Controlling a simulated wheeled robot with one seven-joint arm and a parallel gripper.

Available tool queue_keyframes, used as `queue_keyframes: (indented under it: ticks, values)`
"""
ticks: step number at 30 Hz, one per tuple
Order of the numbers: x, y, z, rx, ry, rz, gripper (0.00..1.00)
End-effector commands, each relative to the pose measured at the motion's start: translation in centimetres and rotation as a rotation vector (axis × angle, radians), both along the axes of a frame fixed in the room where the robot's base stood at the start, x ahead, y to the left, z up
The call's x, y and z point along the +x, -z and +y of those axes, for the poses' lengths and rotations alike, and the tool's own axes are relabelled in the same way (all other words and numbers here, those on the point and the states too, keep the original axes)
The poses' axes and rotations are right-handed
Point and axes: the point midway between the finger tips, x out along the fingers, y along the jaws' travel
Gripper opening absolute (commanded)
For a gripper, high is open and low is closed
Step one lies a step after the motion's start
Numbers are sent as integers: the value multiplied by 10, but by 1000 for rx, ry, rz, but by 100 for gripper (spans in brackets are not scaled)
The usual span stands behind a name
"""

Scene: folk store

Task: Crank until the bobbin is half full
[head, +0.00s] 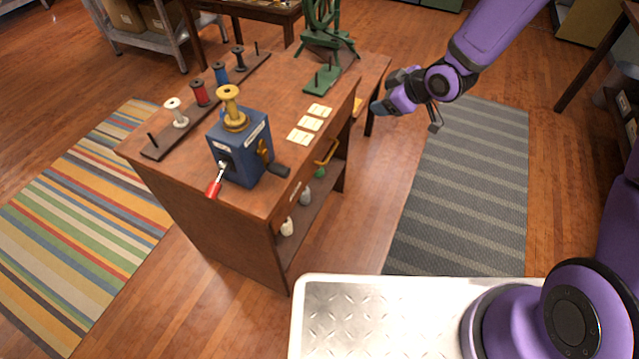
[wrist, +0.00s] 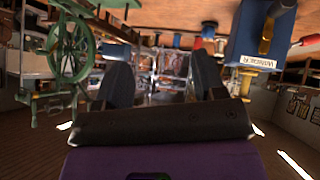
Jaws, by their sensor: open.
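The blue winder box (head: 238,148) stands near the front edge of the wooden workbench. A yellow bobbin (head: 230,104) sits upright on top; how much thread it holds is too small to tell. A crank with a red handle (head: 214,187) hangs at the winder's left front, and a black lever (head: 278,169) sticks out at its right. My gripper (head: 380,107) is open and empty, well right of the winder, beyond the bench's edge. In the wrist view its fingers (wrist: 163,80) are apart, with the winder (wrist: 250,38) and red handle (wrist: 308,41) at upper right.
A dark rack with white (head: 175,111), red (head: 199,92) and blue (head: 220,72) spools lies along the bench's left side. A green spinning wheel (head: 322,25) stands at the back.

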Motion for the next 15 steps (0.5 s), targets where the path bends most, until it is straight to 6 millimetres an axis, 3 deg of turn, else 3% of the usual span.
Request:
queue_keyframes:
  ticks: [1,6,15]
  values:
    - [-3,19,11,32,-35,5,64]
    - [-14,64,47,154,-145,-15,64]
    - [-53,129,103,423,-267,-48,64]
